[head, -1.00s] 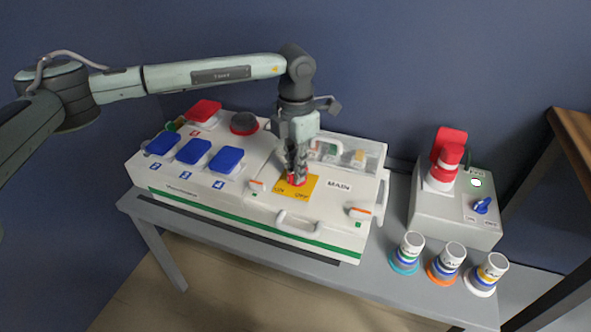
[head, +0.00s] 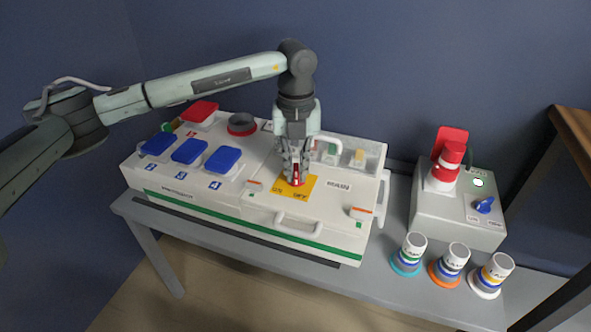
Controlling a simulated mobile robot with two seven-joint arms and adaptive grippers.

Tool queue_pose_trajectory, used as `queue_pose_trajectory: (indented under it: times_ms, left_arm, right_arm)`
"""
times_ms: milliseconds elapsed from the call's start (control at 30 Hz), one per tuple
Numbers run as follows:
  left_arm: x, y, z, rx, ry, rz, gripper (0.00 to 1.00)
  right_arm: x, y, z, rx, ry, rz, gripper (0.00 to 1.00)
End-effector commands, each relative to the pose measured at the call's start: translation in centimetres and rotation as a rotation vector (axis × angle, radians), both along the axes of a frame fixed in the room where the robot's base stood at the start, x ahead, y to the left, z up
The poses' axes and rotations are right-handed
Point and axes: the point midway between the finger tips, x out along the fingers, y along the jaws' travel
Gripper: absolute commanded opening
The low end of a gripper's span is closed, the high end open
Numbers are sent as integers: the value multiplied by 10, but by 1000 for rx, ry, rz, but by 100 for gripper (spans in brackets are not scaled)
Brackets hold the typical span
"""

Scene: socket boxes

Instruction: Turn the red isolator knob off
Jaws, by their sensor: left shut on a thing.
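The red isolator knob (head: 295,179) sits on a yellow plate (head: 310,184) marked ON at the left and OFF at the right, on top of the white socket box (head: 180,205). The label MAIN stands to the right of the plate. My left gripper (head: 296,172) points down from above and is shut on the knob. Its fingers hide much of the knob, with some red showing between and below them. I cannot read the knob's exact angle. My right gripper is not in view.
Blue socket lids (head: 189,151), a red lid (head: 199,112) and an open red-ringed socket (head: 242,124) lie to the left. A clear-covered bay (head: 360,158) is behind right. A grey box (head: 455,215) with a red plug (head: 447,165) and several capped connectors (head: 452,262) stand further right.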

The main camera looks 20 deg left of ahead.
Motion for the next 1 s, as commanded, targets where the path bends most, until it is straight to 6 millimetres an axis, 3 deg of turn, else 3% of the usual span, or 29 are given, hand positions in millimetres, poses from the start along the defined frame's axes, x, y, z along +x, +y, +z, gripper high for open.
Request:
queue_pose_trajectory:
  times_ms: [500,1000]
  left_arm:
    - [2,-2,1,0,-1,362,0]
    - [2,-2,1,0,-2,444,0]
  right_arm:
    - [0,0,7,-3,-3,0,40]
    - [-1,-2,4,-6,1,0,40]
